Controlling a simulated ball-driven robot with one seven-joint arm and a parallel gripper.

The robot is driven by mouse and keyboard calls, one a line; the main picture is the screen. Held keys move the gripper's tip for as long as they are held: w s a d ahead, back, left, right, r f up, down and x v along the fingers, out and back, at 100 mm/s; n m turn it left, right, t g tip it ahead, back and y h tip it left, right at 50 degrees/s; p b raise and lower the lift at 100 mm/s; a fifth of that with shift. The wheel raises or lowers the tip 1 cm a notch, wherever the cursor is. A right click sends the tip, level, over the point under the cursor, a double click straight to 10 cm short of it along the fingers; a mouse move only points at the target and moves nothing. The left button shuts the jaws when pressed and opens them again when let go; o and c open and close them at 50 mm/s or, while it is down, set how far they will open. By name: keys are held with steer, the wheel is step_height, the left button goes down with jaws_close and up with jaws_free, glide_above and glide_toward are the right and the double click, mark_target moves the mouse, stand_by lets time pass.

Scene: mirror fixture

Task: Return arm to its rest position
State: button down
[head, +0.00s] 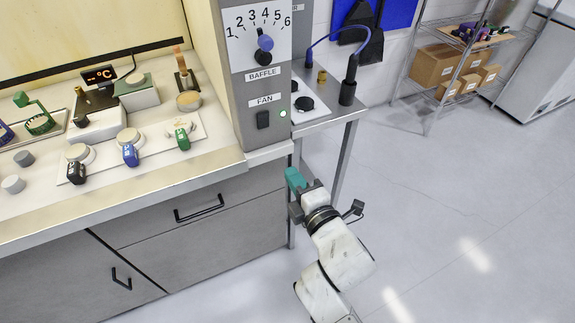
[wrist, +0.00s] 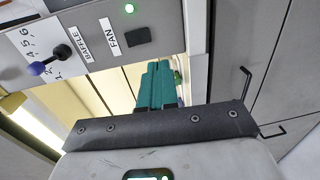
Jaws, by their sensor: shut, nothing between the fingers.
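My gripper (head: 294,180) is at the right front corner of the bench, just below the grey control panel (head: 262,82) in the head view. Its teal fingers are together and hold nothing. In the wrist view the shut teal fingers (wrist: 157,84) point toward the panel's lower edge, near the black fan switch (wrist: 138,36) and the lit green lamp (wrist: 129,8). My white arm reaches up from the bottom of the head view. I cannot tell whether the fingertips touch the bench.
The bench (head: 215,170) holds several coloured valves and a small display (head: 99,75). A side table (head: 340,112) with a blue cable stands behind my gripper. A wire shelf (head: 455,65) with boxes is at the back right. The floor (head: 460,200) to the right is clear.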

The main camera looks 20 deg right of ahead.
steer(key=s+d+f+m+g+h, duration=0.1)
steer(key=s+d+f+m+g, duration=0.3)
steer(key=s+f+m+g, duration=0.4)
steer(key=s+d+f+m+g+h, duration=0.1)
steer(key=s+d+f+m+g, duration=0.25)
steer(key=s+f+m, duration=0.45)
steer(key=s+m+g+y, duration=0.1)
steer(key=s+g, duration=0.3)
steer(key=s, duration=0.8)
steer(key=shift+s+d+m+y, duration=0.25)
steer(key=shift+s+m+y, duration=0.15)
steer(key=shift+m, duration=0.3)
steer(key=shift+w+r+g, duration=0.1)
steer(key=shift+g, duration=0.15)
